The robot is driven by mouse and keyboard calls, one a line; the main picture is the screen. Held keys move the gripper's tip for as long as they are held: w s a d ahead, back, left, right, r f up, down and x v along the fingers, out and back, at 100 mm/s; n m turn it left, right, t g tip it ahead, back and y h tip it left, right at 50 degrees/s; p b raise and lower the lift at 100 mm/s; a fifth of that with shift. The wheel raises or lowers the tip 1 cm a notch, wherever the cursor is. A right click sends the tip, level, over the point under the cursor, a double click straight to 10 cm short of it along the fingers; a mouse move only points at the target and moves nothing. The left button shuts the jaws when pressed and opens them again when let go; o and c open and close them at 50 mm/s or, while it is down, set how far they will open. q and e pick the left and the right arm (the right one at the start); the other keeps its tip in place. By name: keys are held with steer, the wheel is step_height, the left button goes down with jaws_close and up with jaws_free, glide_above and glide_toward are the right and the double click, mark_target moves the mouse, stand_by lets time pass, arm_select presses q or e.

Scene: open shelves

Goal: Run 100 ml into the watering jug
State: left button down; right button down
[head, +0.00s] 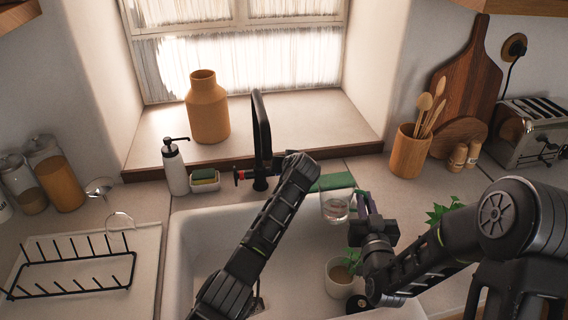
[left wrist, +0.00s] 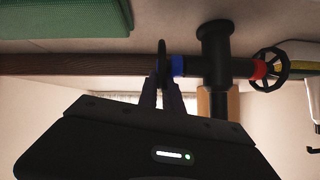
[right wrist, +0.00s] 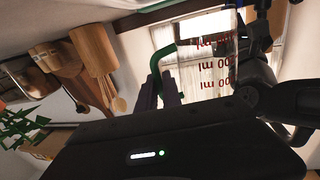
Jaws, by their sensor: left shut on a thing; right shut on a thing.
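The clear jug (head: 335,208) is over the right part of the sink. It looks to hold a little clear liquid, but I cannot read the level. Its red ml marks and green handle show in the right wrist view (right wrist: 212,65). My right gripper (head: 364,204) is shut on that handle. The black tap (head: 262,125) stands behind the sink, its spout left of the jug. My left gripper is shut on the blue-marked tap handle, seen in the left wrist view (left wrist: 162,66); my left forearm hides it in the head view. The red-marked handle (head: 238,177) is free. I see no water stream.
A potted plant (head: 338,279) stands in the white sink (head: 200,245), near my right gripper. A soap bottle (head: 174,167) and a sponge holder (head: 205,181) stand left of the tap. A green cloth (head: 332,182) lies behind the jug. A black rack (head: 75,265) is at the left.

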arm_select(q)
steer(key=c, duration=1.5)
jaws_free()
steer(key=shift+r, duration=0.15)
